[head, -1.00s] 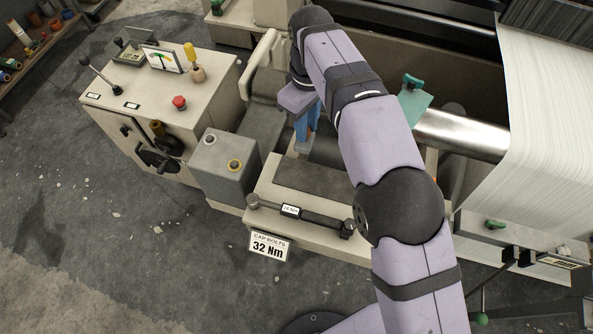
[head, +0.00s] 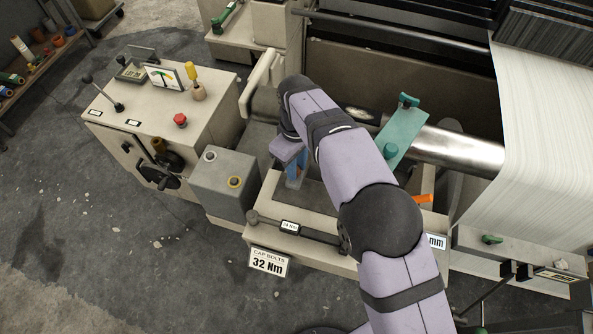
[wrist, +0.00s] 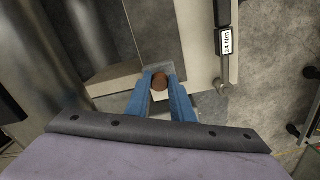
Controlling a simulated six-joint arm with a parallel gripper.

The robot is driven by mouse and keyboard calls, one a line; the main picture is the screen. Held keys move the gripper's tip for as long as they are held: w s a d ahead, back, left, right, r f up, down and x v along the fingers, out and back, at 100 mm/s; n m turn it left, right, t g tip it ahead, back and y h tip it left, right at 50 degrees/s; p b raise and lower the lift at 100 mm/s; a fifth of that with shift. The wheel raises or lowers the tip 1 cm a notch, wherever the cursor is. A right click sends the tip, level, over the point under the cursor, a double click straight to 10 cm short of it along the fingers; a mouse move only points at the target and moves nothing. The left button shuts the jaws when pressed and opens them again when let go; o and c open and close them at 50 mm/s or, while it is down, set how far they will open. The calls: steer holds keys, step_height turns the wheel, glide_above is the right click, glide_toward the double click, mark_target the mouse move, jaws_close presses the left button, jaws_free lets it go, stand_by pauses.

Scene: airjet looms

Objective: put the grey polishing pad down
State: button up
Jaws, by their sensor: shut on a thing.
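My gripper (head: 297,172) has blue fingers and points down over the dark-topped part of the loom's front bench (head: 318,196). In the wrist view my gripper (wrist: 160,78) is shut on the grey polishing pad, whose brown round knob (wrist: 160,83) shows between the fingertips. The pad's body is mostly hidden by the fingers. In the head view only a small light grey bit of the pad (head: 293,184) shows at the fingertips. I cannot tell whether it touches the surface below.
A grey box (head: 222,186) stands to the left. A teal tool (head: 404,130) and an orange piece (head: 423,199) are to the right. My arm hides part of the bench.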

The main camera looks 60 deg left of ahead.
steer(key=shift+f+p, duration=0.75)
steer(key=shift+f, duration=1.15)
steer(key=shift+f, duration=0.1)
steer(key=o, duration=0.9)
steer(key=shift+o, duration=0.2)
step_height(320, 180, up, 12)
steer(key=b, duration=0.3)
steer(key=shift+b, duration=0.4)
